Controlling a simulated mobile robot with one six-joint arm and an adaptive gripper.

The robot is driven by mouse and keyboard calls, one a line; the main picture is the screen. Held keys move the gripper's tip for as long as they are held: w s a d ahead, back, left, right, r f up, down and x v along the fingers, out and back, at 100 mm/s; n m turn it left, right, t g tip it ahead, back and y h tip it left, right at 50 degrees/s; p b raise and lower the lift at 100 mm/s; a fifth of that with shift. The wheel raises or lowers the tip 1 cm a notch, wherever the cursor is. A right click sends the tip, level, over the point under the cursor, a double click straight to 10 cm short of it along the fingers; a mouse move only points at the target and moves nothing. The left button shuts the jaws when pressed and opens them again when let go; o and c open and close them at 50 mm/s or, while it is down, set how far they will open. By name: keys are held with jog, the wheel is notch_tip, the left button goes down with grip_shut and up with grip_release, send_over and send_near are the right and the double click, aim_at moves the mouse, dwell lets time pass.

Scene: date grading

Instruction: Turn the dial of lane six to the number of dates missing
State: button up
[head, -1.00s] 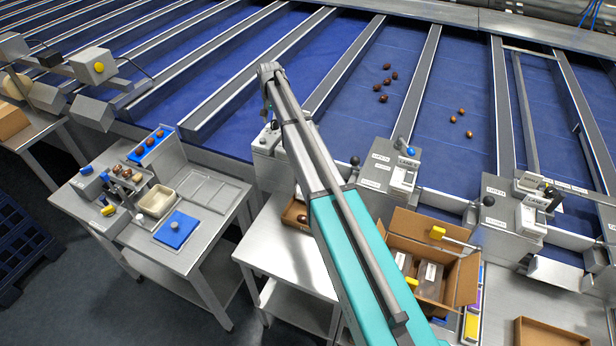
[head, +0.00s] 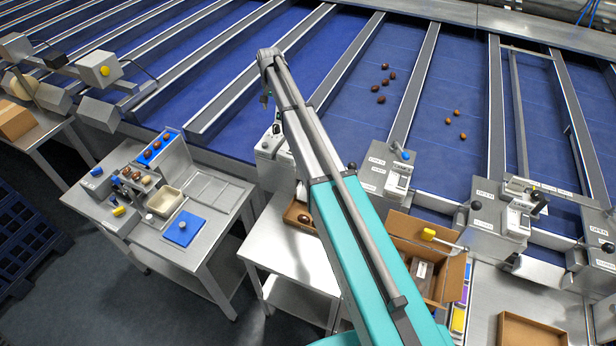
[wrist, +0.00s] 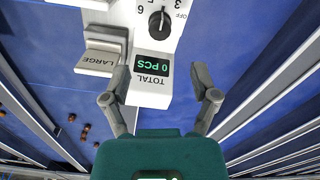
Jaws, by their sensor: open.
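The dial (wrist: 158,22) is a black knob on a white panel in the wrist view, with numbers around it and "OFF" at the upper right. Its exact setting is hard to read. A display (wrist: 151,65) under it reads "0 PCS", above the word "TOTAL". My gripper (wrist: 161,88) is open and empty, its fingers either side of the panel's end with the dial ahead. In the head view my gripper (head: 266,98) hangs above the blue belt by a grey lane station (head: 268,148), partly behind my arm. No lane number is readable on this panel.
Several dates (head: 382,84) lie on the belt right of my arm, and three more (head: 456,124) on another lane. An open cardboard box (head: 398,224) stands at lower right. A side table (head: 205,235) holds a blue pad (head: 183,232) and a beige tray (head: 164,201).

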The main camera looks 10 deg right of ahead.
jog(key=shift+r+p, duration=2.3)
jog(key=shift+r, duration=0.3)
jog(key=s+d+f+n+b, duration=0.1)
jog(key=s+d+f+b, duration=0.1)
jog(key=s+f+b, duration=0.3)
jog(key=s+d+f+n+b, duration=0.1)
jog(key=s+f+b, duration=0.4)
jog(key=s, duration=0.9)
jog(key=s+d+f+n+b, duration=0.1)
jog(key=s+d+f+b, duration=0.2)
jog(key=s, duration=0.7)
jog(key=shift+s+f+b, duration=0.25)
jog(key=shift+f+b, duration=0.85)
jog(key=s+d+f+n+b, duration=0.1)
jog(key=s+f+b, duration=0.4)
jog(key=s, duration=0.6)
jog(key=shift+d+f+b, duration=0.2)
jog(key=shift+f+b, duration=0.05)
jog(key=shift+b, duration=0.05)
